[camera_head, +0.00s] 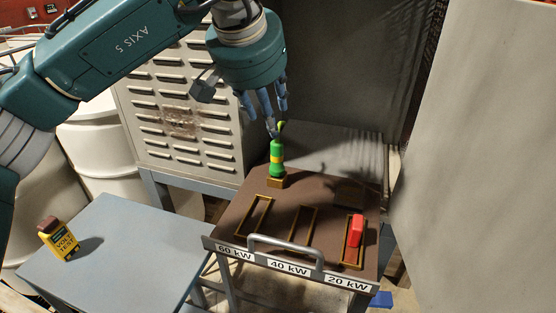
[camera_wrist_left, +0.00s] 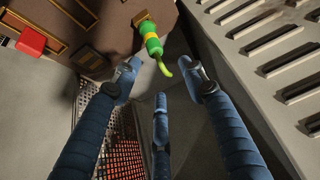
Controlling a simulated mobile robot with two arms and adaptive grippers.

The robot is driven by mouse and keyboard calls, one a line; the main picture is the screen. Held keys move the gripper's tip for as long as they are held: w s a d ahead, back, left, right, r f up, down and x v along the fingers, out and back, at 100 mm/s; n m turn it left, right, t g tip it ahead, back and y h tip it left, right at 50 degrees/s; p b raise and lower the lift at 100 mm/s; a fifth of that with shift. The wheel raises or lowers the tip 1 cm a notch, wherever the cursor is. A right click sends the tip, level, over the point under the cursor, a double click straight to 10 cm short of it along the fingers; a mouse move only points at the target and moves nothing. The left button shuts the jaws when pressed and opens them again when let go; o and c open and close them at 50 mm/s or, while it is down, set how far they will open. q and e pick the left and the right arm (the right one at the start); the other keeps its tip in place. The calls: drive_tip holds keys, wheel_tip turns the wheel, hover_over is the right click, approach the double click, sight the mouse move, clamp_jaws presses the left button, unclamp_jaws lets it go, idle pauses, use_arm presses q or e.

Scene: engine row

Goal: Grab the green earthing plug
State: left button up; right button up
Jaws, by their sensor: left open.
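The green earthing plug (camera_head: 277,160), with a yellow band and a light green tail at its top, stands upright on a small brass block (camera_head: 276,182) on the brown panel. In the left wrist view the plug (camera_wrist_left: 151,40) shows at the top centre, its tail pointing toward the space between the fingers. My left gripper (camera_head: 268,115) is above the plug with its blue fingers spread. In the left wrist view the open fingers (camera_wrist_left: 160,85) are apart with nothing between them. My right gripper is not in view.
The brown panel (camera_head: 240,212) has brass-framed slots, a red block (camera_head: 357,231) in the right one, and a grey handle (camera_head: 285,248) in front. A yellow volt tester (camera_head: 58,240) stands on the blue-grey table (camera_head: 120,265). A louvred cabinet (camera_head: 180,110) stands behind.

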sight(277, 143)
use_arm(q)
drive_tip(key=p+x, duration=0.1)
drive_tip(key=x, duration=0.4)
drive_tip(key=shift+s+f, duration=0.1)
drive_tip(key=shift+s, duration=0.1)
drive_tip(key=p+x, duration=0.1)
drive_tip(key=x, duration=0.2)
drive_tip(key=shift+s+f+p, duration=0.15)
drive_tip(key=shift+f+p, duration=0.15)
drive_tip(key=shift+f, duration=0.05)
drive_tip(key=shift+w+d+f, duration=0.1)
drive_tip(key=shift+w+f, duration=0.15)
drive_tip(key=shift+f, duration=0.1)
drive_tip(key=shift+s, duration=0.1)
clamp_jaws()
